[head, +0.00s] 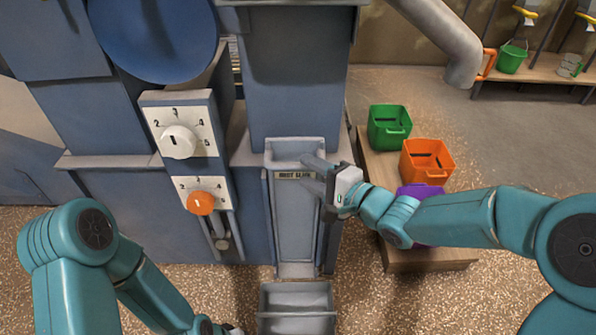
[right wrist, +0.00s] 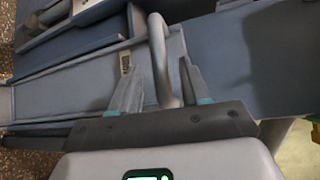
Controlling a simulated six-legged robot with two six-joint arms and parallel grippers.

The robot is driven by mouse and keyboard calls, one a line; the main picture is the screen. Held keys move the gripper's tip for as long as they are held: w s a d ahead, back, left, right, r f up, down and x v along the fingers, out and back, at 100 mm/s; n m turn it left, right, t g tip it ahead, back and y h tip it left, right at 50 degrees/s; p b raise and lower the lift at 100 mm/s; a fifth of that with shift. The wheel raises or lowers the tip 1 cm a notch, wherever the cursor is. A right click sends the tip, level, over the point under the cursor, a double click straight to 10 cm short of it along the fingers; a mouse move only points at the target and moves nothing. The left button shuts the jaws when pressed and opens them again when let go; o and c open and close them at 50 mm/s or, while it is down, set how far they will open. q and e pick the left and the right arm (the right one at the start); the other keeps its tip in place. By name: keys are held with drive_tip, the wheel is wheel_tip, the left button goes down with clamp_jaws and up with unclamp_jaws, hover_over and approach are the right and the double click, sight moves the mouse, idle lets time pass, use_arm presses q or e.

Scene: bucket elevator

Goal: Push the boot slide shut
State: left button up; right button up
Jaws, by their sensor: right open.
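The boot slide (head: 297,225) is a tall grey panel in a frame on the front of the blue elevator casing, with a "BOOT SLIDE" label near its top. The slide also shows in the right wrist view (right wrist: 80,88). My right gripper (head: 318,175) is at the label's right side. In the right wrist view, my right gripper (right wrist: 163,85) has its fingers apart, with a grey bar handle (right wrist: 160,50) between them. I cannot tell whether they touch it. My left arm is at lower left; its gripper is mostly cut off at the bottom edge.
A grey bin (head: 297,298) stands below the slide. Two dials, white (head: 179,142) and orange (head: 201,203), are on the left. Green (head: 388,128), orange (head: 427,160) and purple (head: 420,192) bins sit on a wooden platform to the right. A grey pipe (head: 440,35) hangs above.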

sight(304, 169)
drive_tip(key=shift+b+x, duration=0.45)
drive_tip(key=shift+x, duration=1.75)
drive_tip(key=shift+d, duration=0.1)
clamp_jaws()
wheel_tip(304, 169, down, 6)
drive_tip(key=shift+r+b, duration=0.1)
drive_tip(key=shift+b, duration=0.25)
unclamp_jaws()
